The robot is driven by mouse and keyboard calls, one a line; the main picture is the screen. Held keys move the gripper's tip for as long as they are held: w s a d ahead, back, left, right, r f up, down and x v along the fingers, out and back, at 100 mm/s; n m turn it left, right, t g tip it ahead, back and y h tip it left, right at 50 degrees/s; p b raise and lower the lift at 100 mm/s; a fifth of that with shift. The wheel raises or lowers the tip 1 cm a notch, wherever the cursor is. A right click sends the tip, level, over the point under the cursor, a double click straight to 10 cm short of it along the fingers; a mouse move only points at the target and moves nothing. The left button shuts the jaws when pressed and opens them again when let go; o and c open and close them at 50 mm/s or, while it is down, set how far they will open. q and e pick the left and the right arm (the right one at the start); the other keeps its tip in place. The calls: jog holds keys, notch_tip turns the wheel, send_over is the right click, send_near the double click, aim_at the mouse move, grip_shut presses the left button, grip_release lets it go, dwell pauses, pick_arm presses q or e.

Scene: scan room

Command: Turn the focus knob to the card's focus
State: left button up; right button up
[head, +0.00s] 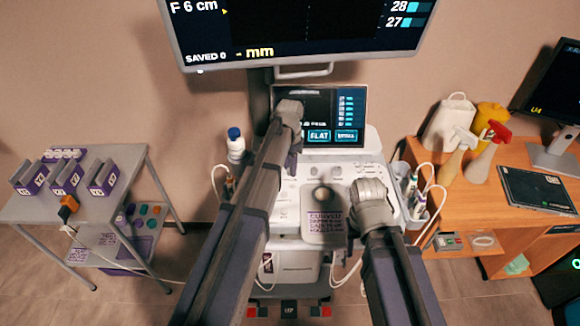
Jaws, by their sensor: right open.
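The ultrasound console (320,175) stands in the middle with pale controls on its panel. A card (325,226) with dark text starting "CURVED" lies on the console's front, below a round trackball (322,195). The focus knob cannot be made out for certain; my arms cover parts of the panel. My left gripper (291,160) is over the panel's left side, below the touch screen, its jaws too hidden to judge. My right gripper (366,192) is open over the panel's right side, to the right of the card. The monitor (300,30) reads "F 6 cm".
A touch screen (345,108) stands behind the panel. Probes (412,190) hang at the console's right. A grey cart (115,200) with purple holders is at left. A wooden desk (510,225) with spray bottles is at right. Cables hang on both sides.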

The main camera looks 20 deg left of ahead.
pick_arm(q)
jog(key=o, duration=0.4)
notch_tip(320, 180, up, 8)
jog(key=p, duration=0.8)
jog(key=shift+f, duration=0.1)
jog(key=s+d+n, duration=0.1)
jog(key=s+d, duration=0.3)
jog(key=s, duration=0.4)
jog(key=s+d+n, duration=0.1)
jog(key=s+d, duration=0.4)
jog(key=s, duration=0.3)
jog(key=s+d+n+y, duration=0.1)
jog(key=s+d, duration=0.3)
jog(key=s, duration=0.4)
jog(key=shift+s+d+n, duration=0.1)
jog(key=shift+d+n, duration=0.15)
jog(key=shift+n, duration=0.35)
